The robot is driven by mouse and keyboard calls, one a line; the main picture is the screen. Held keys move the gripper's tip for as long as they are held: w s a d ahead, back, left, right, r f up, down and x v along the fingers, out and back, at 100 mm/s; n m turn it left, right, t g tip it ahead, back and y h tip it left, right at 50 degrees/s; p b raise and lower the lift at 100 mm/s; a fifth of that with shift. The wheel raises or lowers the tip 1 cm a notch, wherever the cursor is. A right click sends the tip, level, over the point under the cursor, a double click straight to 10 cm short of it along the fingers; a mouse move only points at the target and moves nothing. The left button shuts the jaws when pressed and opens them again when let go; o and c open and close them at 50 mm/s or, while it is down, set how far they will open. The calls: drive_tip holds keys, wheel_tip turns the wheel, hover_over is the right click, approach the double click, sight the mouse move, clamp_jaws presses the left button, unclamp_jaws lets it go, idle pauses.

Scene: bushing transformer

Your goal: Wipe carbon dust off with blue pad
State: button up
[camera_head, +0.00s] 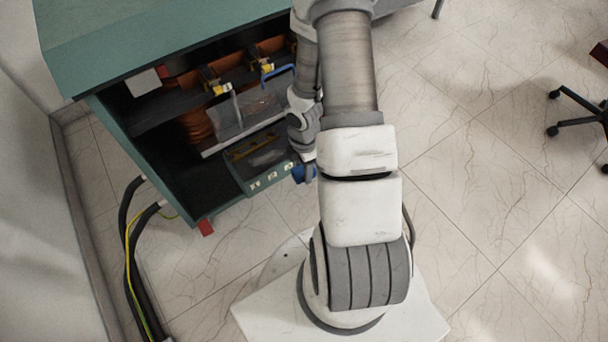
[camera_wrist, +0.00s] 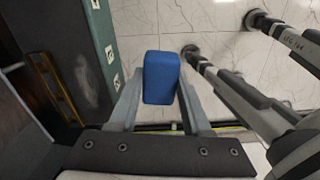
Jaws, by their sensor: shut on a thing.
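My gripper (camera_wrist: 161,90) is shut on the blue pad (camera_wrist: 161,70), with one finger on each side of it. In the head view the blue pad (camera_head: 303,174) is just off the front right corner of a dark tray (camera_head: 240,163) in the green cabinet. The pad is apart from the tray and over the floor in the wrist view. A grey smudged patch shows on the tray's dark surface (camera_wrist: 88,80) at the left of the wrist view. I cannot tell whether it is carbon dust. My arm hides part of the cabinet's right side.
The green cabinet (camera_head: 150,38) is open, with copper-coloured coils (camera_head: 195,124), a grey smeared panel (camera_head: 243,112) and a blue handle (camera_head: 277,70) inside. Black cables (camera_head: 128,235) run down at its left. The tiled floor to the right is clear up to a wheeled chair (camera_head: 580,125).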

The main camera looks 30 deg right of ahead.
hover_over(279, 154)
drive_tip(key=s, duration=0.3)
drive_tip(key=shift+s+d+f, duration=0.1)
drive_tip(key=shift+d+f, duration=0.15)
drive_tip(key=shift+f, duration=0.6)
drive_tip(key=shift+w+a+f, duration=0.1)
drive_tip(key=shift+w+f, duration=0.3)
drive_tip(key=shift+w, duration=0.45)
drive_tip(key=shift+w+f, duration=0.4)
drive_tip(key=shift+w, duration=0.4)
drive_tip(key=shift+f+b, duration=0.4)
drive_tip(key=shift+a, duration=0.15)
